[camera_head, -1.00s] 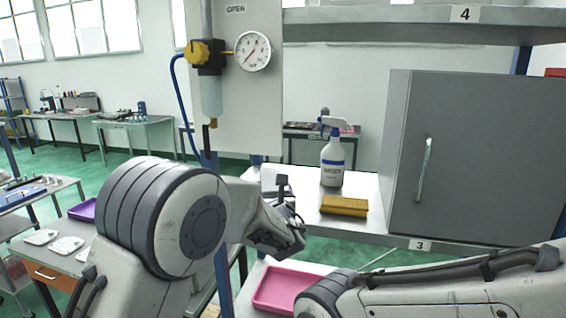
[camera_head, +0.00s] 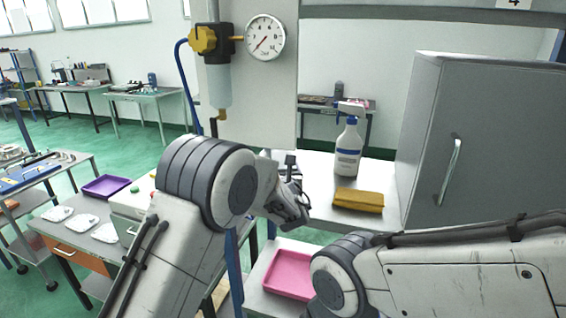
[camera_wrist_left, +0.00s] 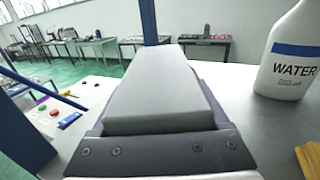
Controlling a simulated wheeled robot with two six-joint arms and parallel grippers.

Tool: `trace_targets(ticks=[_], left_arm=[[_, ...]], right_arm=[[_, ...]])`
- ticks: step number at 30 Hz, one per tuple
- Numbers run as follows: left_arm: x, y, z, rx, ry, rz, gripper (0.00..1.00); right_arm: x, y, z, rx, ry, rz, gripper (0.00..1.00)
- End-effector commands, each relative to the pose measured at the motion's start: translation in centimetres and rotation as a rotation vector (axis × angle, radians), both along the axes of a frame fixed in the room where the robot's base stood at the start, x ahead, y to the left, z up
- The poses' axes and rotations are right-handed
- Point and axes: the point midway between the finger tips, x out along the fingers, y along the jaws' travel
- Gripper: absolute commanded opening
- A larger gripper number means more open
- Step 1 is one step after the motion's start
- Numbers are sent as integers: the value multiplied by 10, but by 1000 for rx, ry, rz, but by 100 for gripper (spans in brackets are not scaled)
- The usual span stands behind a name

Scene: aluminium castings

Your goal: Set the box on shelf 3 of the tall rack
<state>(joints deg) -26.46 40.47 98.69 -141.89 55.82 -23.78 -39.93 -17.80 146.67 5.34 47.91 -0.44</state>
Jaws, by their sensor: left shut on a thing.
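My left gripper (camera_head: 298,208) is at the left end of shelf 3 (camera_head: 325,211) of the tall rack. In the left wrist view the gripper (camera_wrist_left: 165,75) is a wide grey finger that fills the middle. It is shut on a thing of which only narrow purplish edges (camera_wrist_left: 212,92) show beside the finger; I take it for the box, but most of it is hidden. The shelf surface (camera_wrist_left: 262,130) shows around it. I cannot tell if the thing touches the shelf. My right gripper is out of view.
A white spray bottle (camera_head: 348,150) marked WATER and a yellow block (camera_head: 358,200) stand right of the gripper. A grey cabinet (camera_head: 480,140) fills the shelf's right side. A pink tray (camera_head: 288,274) lies below. A pressure gauge (camera_head: 264,37) panel stands behind left. My right arm crosses the front.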

Motion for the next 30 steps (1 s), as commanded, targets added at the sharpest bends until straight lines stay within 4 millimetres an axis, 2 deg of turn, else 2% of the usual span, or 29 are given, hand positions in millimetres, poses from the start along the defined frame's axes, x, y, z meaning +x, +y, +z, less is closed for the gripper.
trace_targets(ticks=[1,2,3,11,14,17,24,30], left_arm=[[0,-1,0,-1,-3,0,0],[0,0,-1,0,1,0,85],[0,0,-1,0,1,0,100],[0,2,0,0,1,2,100],[-6,1,-2,-1,0,2,100],[-21,0,-4,-1,-1,1,100],[-73,-4,-5,-3,-1,0,100],[-106,-6,-3,-2,-1,2,100]], right_arm=[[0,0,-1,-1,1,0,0],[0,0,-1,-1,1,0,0],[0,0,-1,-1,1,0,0],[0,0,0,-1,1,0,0],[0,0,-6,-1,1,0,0],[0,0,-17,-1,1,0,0],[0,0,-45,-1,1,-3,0],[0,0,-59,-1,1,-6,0]])
